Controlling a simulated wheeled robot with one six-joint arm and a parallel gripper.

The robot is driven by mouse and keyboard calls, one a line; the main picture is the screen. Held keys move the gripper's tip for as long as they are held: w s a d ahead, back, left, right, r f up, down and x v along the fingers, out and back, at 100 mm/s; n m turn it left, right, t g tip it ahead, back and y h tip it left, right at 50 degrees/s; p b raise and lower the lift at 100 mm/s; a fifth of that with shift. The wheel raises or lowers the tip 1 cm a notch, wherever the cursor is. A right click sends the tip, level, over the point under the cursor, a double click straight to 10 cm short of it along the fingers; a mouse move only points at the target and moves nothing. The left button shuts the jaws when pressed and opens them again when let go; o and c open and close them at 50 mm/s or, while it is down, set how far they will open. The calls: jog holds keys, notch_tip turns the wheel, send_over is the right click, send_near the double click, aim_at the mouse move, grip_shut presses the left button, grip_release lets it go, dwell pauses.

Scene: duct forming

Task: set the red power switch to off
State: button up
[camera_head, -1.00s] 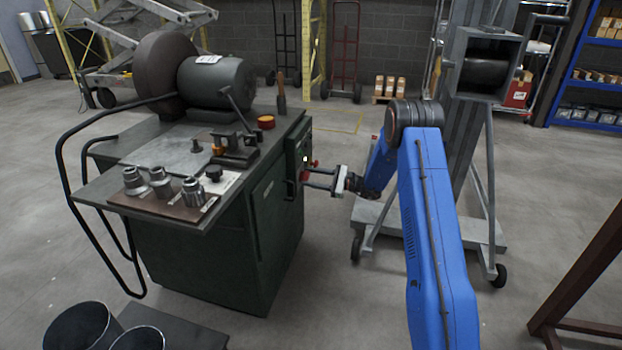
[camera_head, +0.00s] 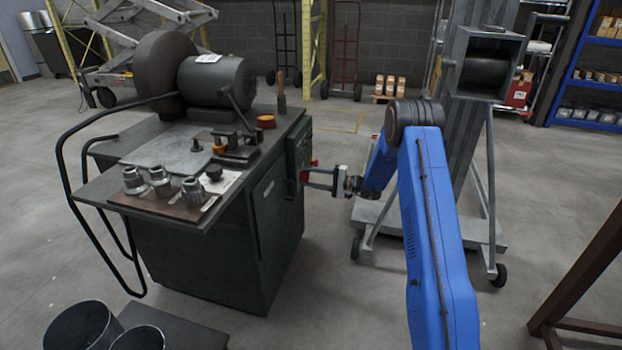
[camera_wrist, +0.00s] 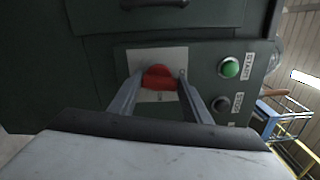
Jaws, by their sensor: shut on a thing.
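The red power switch (camera_wrist: 158,77) sits on a pale plate on the dark green machine's side panel in the wrist view. My gripper (camera_wrist: 155,85) has one finger on each side of the red switch and is shut on it. In the head view my gripper (camera_head: 306,176) reaches from the right to the machine's right side, where a bit of red (camera_head: 314,163) shows at the fingertips. The lettering on the switch plate is mostly hidden or too small to read, so its setting cannot be told.
A green START button (camera_wrist: 229,68) and a dark button (camera_wrist: 221,104) lie right of the switch. A handle (camera_wrist: 154,4) is above it. The machine (camera_head: 215,250) carries metal fittings (camera_head: 160,182) on top. A grey wheeled stand (camera_head: 470,215) stands behind my arm.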

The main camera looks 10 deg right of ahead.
jog(key=shift+f+n, duration=0.15)
jog(key=shift+n, duration=0.95)
jog(key=shift+s, duration=0.1)
jog(key=o, duration=1)
jog(key=shift+o, duration=0.2)
jog(key=v, duration=1.7)
jog(key=shift+d, duration=0.25)
